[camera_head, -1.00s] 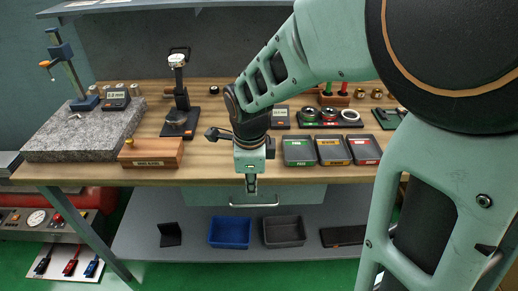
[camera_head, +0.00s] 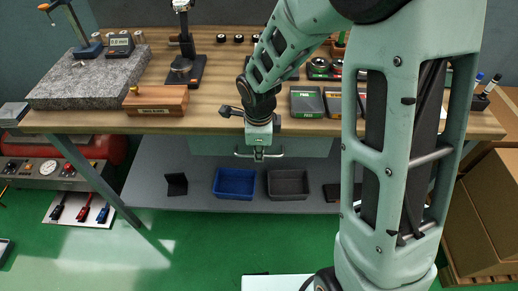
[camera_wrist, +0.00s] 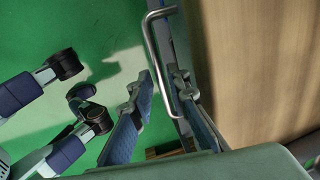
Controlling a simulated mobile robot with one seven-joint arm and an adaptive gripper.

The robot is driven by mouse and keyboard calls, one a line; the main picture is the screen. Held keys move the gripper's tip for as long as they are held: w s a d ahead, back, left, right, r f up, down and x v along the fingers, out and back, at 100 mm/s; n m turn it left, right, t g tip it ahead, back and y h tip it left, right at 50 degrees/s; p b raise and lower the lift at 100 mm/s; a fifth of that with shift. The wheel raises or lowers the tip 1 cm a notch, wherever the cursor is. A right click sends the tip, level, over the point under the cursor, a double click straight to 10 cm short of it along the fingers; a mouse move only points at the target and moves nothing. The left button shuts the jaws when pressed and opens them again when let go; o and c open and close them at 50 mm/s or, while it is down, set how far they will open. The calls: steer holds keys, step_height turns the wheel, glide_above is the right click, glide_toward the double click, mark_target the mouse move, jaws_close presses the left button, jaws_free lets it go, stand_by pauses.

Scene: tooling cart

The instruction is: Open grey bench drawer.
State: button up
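The grey bench drawer (camera_head: 310,147) is under the wooden bench top, and its front looks flush and closed in the head view. Its metal bar handle (camera_head: 245,154) is on the front and shows large in the wrist view (camera_wrist: 160,48). My gripper (camera_head: 259,155) points down at the handle. In the wrist view my gripper (camera_wrist: 165,100) has its two fingers apart. The handle bar runs between them, closer to the right finger. Whether either finger touches the bar is unclear. My wrist hides part of the drawer front in the head view.
The bench top (camera_head: 215,120) carries a wooden block (camera_head: 158,101), a granite slab (camera_head: 85,85) and a green-labelled case (camera_head: 306,102). A blue bin (camera_head: 235,183) and a dark bin (camera_head: 288,185) stand on the shelf below. Green floor in front is mostly clear.

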steer(key=shift+f, duration=0.1)
steer(key=shift+c, duration=0.7)
jaws_close()
